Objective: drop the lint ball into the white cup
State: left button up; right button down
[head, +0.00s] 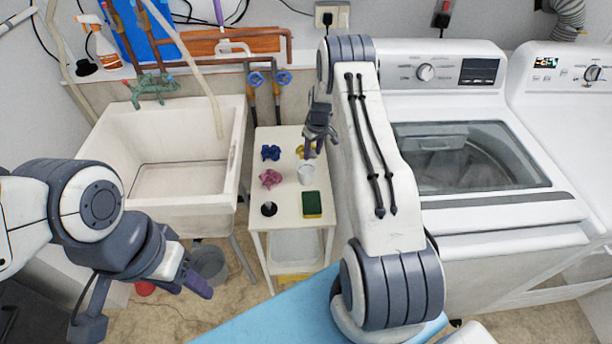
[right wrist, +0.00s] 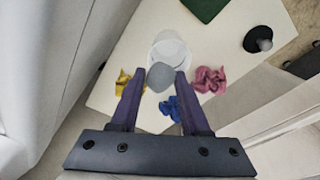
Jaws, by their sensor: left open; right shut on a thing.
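The white cup (head: 306,174) stands on the small white table (head: 284,225); it also shows in the right wrist view (right wrist: 170,46). My right gripper (head: 312,150) is above the table, near the cup. In the right wrist view its fingers (right wrist: 160,80) are shut on a grey lint ball (right wrist: 160,76). The ball overlaps the near part of the cup's opening in that view; its height above the rim I cannot tell. In the head view the ball is not clearly visible. My left gripper (head: 192,278) is at the lower left, away from the table, open and empty.
Blue (head: 270,153), yellow (head: 300,151) and pink (head: 271,178) crumpled pieces lie around the cup. A black plunger-like thing (head: 269,209) and a green sponge (head: 312,204) are at the table's front. A sink (head: 170,205) stands left, a washer (head: 470,215) right.

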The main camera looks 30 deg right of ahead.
jog(key=shift+c, duration=1.5)
grip_release()
jog(key=shift+r, duration=0.6)
notch_tip(320, 180, up, 9)
jog(key=s+b, duration=0.1)
jog(key=b, duration=0.2)
jog(key=shift+s, duration=0.25)
jog(key=shift+r, duration=0.15)
